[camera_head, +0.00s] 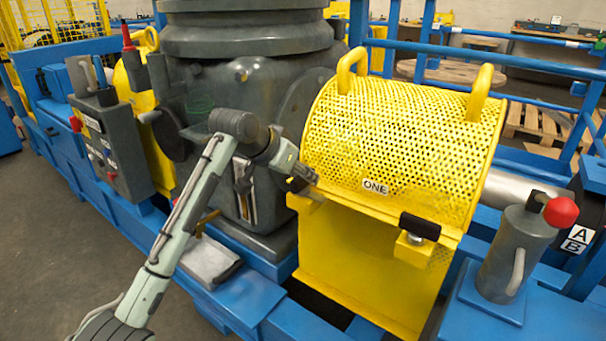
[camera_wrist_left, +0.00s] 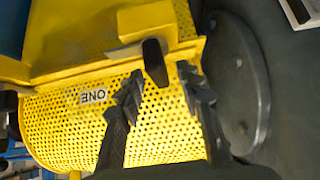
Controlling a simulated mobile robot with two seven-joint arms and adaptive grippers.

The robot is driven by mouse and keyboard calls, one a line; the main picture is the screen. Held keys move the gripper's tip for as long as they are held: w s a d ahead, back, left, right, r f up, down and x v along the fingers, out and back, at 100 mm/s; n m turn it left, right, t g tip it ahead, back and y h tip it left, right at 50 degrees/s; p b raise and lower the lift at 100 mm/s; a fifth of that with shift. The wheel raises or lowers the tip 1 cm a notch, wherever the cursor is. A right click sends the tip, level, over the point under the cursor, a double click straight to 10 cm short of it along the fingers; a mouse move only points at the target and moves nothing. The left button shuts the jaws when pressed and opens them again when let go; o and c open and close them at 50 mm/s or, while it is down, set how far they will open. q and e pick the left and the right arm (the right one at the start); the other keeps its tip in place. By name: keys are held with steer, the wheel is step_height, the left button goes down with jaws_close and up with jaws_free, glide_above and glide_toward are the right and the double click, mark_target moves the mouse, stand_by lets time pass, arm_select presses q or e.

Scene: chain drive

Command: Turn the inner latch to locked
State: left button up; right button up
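The yellow perforated guard (camera_head: 400,140), labelled ONE, has two black-handled latches along its front lower edge. The inner latch (camera_head: 297,186) is at the guard's left end and is partly hidden by my left gripper (camera_head: 308,174). In the left wrist view, the inner latch (camera_wrist_left: 155,62) shows as a short black handle pointing along the view between the fingertips. My left gripper (camera_wrist_left: 160,85) is open there, with a finger on each side and visible gaps. The outer latch (camera_head: 420,226) lies crosswise at the guard's right end, above a yellow block. My right gripper is not in view.
A large dark grey machine (camera_head: 245,90) stands left of the guard, close to my left arm. A grey post with a red knob (camera_head: 561,212) stands at the right. Two yellow handles (camera_head: 352,70) rise from the guard's top. A grey control box (camera_head: 112,145) is at far left.

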arm_select(q)
steer(key=shift+w+d+f, duration=0.25)
steer(key=shift+w+f, duration=0.05)
steer(key=shift+f, duration=0.1)
steer(key=shift+c, duration=0.3)
jaws_close()
